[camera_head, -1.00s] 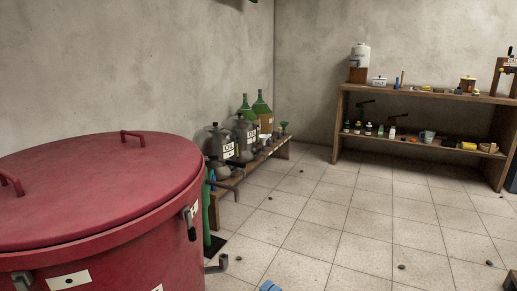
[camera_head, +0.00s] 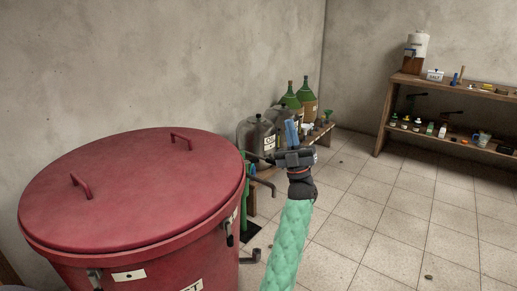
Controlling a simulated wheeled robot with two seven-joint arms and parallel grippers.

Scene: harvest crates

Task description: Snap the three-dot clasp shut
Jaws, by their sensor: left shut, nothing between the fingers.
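A big red drum (camera_head: 150,248) with a red lid (camera_head: 130,190) stands at the left. One metal clasp (camera_head: 94,278) shows at its front, and another clasp (camera_head: 228,232) is on its right side. My right gripper is out of view.
A low bench (camera_head: 322,136) with dark jugs and green bottles (camera_head: 305,93) stands along the wall behind my gripper. A green pipe (camera_head: 243,212) rises beside the drum. A wooden shelf (camera_head: 455,91) is at the back right. The tiled floor (camera_head: 390,220) between is mostly clear.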

